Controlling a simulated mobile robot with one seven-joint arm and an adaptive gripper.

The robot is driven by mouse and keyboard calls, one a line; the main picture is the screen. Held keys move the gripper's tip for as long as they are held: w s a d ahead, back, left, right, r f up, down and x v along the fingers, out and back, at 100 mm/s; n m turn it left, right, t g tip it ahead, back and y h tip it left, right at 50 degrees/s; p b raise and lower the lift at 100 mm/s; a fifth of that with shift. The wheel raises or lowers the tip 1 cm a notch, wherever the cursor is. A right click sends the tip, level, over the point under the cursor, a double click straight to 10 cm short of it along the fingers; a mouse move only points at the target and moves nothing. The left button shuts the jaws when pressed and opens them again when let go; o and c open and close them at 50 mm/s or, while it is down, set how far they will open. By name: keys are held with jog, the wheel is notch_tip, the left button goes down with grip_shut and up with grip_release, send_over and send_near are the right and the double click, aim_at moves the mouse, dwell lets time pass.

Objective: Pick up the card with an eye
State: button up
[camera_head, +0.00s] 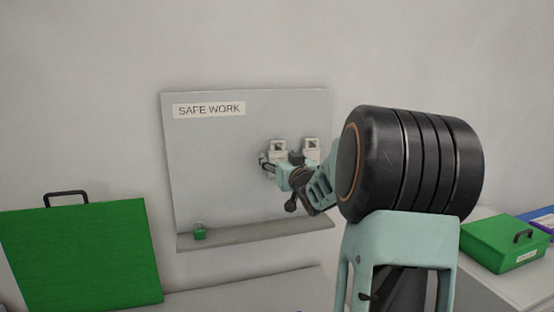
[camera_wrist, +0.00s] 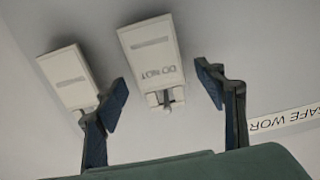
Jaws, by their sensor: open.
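Two white cards hang on the grey board. In the wrist view one card (camera_wrist: 150,48), with upside-down "DO NOT" lettering, lies ahead between my open fingers (camera_wrist: 162,82). A small hook or peg shows at its lower end. The other white card (camera_wrist: 68,76) is to the left, beyond the left finger. My gripper (camera_head: 268,163) is in front of the board by the left card, partly hidden by my arm. I cannot tell an eye on either card.
The board (camera_head: 215,160) carries a "SAFE WORK" label (camera_head: 209,109). Its ledge (camera_head: 250,239) holds a green padlock (camera_head: 199,233). A green handled case (camera_head: 80,255) stands at left, and a green box (camera_head: 500,244) sits on the right-hand surface.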

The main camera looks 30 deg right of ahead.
jog(key=shift+w+d, duration=0.15)
jog(key=shift+w, duration=0.15)
jog(key=c, duration=1)
jog(key=shift+o, duration=0.2)
jog(key=shift+w+r, duration=0.1)
jog(key=shift+r, duration=0.1)
